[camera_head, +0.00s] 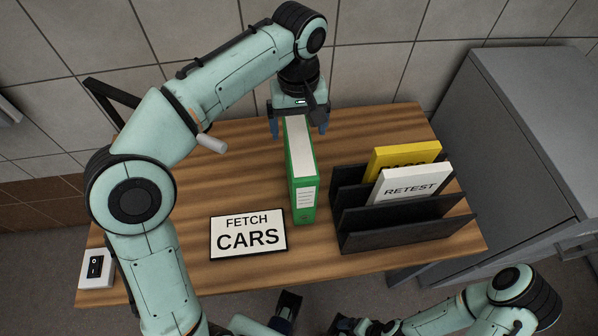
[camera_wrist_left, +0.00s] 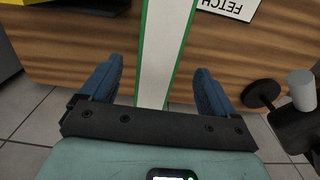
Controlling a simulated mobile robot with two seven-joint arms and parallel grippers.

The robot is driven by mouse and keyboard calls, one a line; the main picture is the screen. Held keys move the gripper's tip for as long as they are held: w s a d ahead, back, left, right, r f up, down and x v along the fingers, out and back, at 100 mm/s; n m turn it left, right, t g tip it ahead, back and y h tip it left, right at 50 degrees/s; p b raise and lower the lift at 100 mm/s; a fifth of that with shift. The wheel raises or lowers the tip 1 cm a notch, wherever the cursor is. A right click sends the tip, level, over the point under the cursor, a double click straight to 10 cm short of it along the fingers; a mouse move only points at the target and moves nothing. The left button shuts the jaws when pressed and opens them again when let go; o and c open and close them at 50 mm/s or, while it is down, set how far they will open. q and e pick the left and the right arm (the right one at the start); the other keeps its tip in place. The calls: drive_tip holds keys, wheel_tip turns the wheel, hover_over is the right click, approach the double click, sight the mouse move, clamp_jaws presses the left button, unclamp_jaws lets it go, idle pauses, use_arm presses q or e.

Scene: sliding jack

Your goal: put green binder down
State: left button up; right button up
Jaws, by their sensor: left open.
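The green binder (camera_head: 304,185) stands upright on the wooden table, left of the black file rack. Its labelled narrow face points toward the front and its white top shows. My left gripper (camera_head: 298,130) is at the binder's far end, with one finger on each side. In the left wrist view the binder's white top (camera_wrist_left: 162,45) lies between the blue fingers of my left gripper (camera_wrist_left: 157,88), with a gap on both sides. The left gripper is open. My right gripper (camera_head: 312,312) seems to be below the table's front edge, and its jaws are unclear.
The black file rack (camera_head: 400,233) holds a yellow folder (camera_head: 385,160) and a white "RETEST" folder (camera_head: 412,186). A "FETCH CARS" sign (camera_head: 248,234) lies left of the binder. A grey cabinet (camera_head: 530,110) stands at the right. The back left of the wooden table (camera_head: 240,165) is clear.

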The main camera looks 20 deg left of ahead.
sight(299, 141)
use_arm(q)
wheel_tip(299, 141, down, 6)
drive_tip(key=shift+f+b, duration=0.25)
drive_tip(key=shift+b, duration=0.65)
drive_tip(key=shift+c, duration=0.3)
drive_tip(key=shift+r, duration=0.1)
clamp_jaws()
